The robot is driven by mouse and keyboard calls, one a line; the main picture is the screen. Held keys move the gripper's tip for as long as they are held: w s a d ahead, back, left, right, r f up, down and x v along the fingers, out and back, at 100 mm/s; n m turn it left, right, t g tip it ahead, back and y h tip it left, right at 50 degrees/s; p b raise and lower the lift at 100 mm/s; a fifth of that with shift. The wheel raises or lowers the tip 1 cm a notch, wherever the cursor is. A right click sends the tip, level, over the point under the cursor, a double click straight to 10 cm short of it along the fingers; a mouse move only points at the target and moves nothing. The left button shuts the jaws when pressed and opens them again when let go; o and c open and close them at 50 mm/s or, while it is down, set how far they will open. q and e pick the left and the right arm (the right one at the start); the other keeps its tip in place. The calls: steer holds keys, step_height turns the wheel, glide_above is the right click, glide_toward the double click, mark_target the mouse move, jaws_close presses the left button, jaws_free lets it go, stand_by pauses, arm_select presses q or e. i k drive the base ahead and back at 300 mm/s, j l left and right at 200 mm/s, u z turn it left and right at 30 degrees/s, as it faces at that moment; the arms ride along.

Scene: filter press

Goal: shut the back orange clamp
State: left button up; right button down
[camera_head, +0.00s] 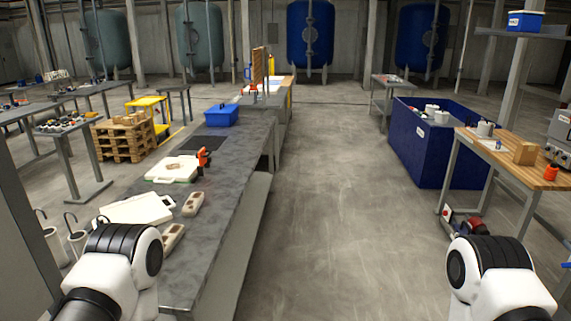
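An orange clamp (203,157) stands upright at the right edge of a white plate-like piece (172,169) on the long grey table. It is too small here to tell whether it is open or shut. A smaller orange-red item (253,87) shows farther back, near an upright wooden board; I cannot tell if it is a clamp. My two arms show only as white and black links at the bottom left and bottom right. Neither gripper is in view.
A white board (135,208) and beige handled blocks (193,203) lie on the near table. A blue bin (432,150) and a wooden-topped table (492,150) are at right. The floor between is clear.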

mark_target(201, 155)
steer(key=i+l+u, duration=0.35)
steer(key=i+u, duration=0.15)
steer(key=i, duration=0.25)
steer(key=i+l+u, duration=0.45)
steer(key=i+l, duration=0.2)
steer(key=i+l+z, duration=0.15)
steer(key=i+l, duration=0.65)
steer(key=l, duration=0.2)
steer(key=i+l+z, duration=0.1)
steer(key=i+l, duration=0.7)
steer(key=l, duration=0.1)
